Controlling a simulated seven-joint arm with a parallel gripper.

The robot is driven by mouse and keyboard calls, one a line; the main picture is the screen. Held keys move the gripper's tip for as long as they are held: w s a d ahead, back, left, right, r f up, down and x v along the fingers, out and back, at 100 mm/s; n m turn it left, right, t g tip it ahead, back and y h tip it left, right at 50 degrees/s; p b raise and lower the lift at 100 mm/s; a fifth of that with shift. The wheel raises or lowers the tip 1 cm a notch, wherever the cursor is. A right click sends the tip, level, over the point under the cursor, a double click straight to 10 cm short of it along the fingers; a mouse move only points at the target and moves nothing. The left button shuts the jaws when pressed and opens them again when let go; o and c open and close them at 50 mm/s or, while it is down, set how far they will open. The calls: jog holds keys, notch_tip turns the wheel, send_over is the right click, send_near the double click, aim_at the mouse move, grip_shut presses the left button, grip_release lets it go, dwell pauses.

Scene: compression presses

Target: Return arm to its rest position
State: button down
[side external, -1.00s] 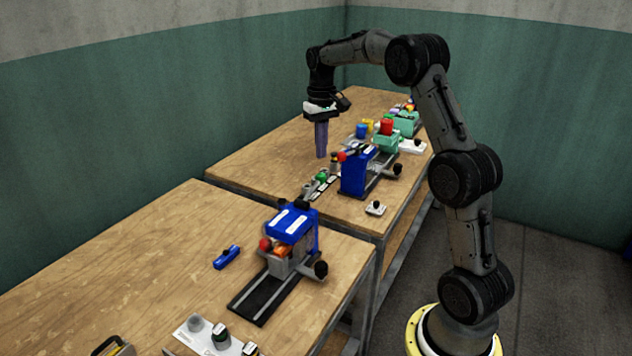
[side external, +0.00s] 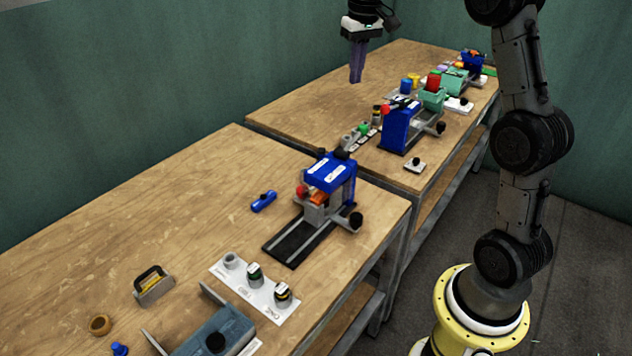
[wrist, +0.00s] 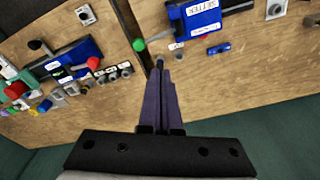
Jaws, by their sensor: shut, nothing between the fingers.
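My gripper (side external: 356,79) points down over the back-left part of the far table (side external: 290,112), clear of the objects there. Its purple fingers are closed together with nothing between them. In the wrist view the gripper (wrist: 161,72) shows the same shut fingers, with wooden tabletop below. The upper part of my arm is cut off by the top of the side view.
A blue press (side external: 402,128) and green fixtures (side external: 432,98) stand along the far table's right side. Another blue press (side external: 330,174) stands on the near table (side external: 150,215), with a labelled white plate (side external: 262,309) nearby. Both tables have bare wood on the left.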

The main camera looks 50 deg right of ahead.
jog(key=s+a+r+n+t, duration=0.1)
jog(key=s+a+r+n, duration=0.15)
jog(key=s+a, duration=0.4)
jog(key=s+a+r+n+t, duration=0.1)
jog(key=s+a+r+t, duration=0.1)
jog(key=s+a+r, duration=0.35)
jog(key=s+a+f, duration=0.4)
jog(key=s+f, duration=0.2)
jog(key=s, duration=0.1)
jog(key=s+a+f+n+t, duration=0.1)
jog(key=s+a+f, duration=0.2)
jog(key=s+f, duration=0.3)
jog(key=shift+s+a+f+t+y, duration=0.3)
jog(key=shift+s+a+f, duration=0.05)
jog(key=shift+f, duration=0.15)
